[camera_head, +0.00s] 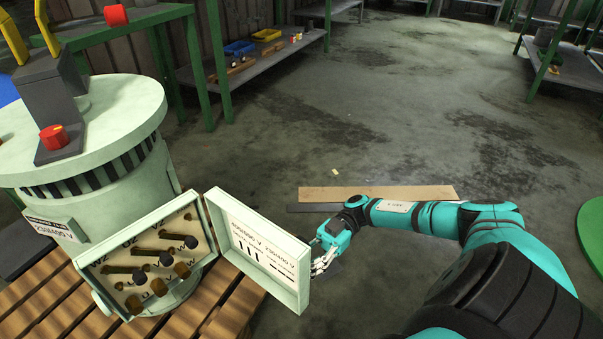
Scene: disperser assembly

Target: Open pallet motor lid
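A pale green motor (95,150) stands on a slatted wooden pallet (228,305) at the left. Its terminal box (190,276) faces me with several dark terminals and brass-coloured posts inside. The lid (258,250) stands swung out to the right on its left edge, with printed markings on its inner face. My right gripper (322,265) is just right of the lid's free edge, with its fingers close to it. I cannot tell whether they touch, or how far the fingers are apart. My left gripper is not in view.
A wooden plank (375,193) lies on the floor behind my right arm. A green round thing (594,237) is at the right edge. The middle floor is clear.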

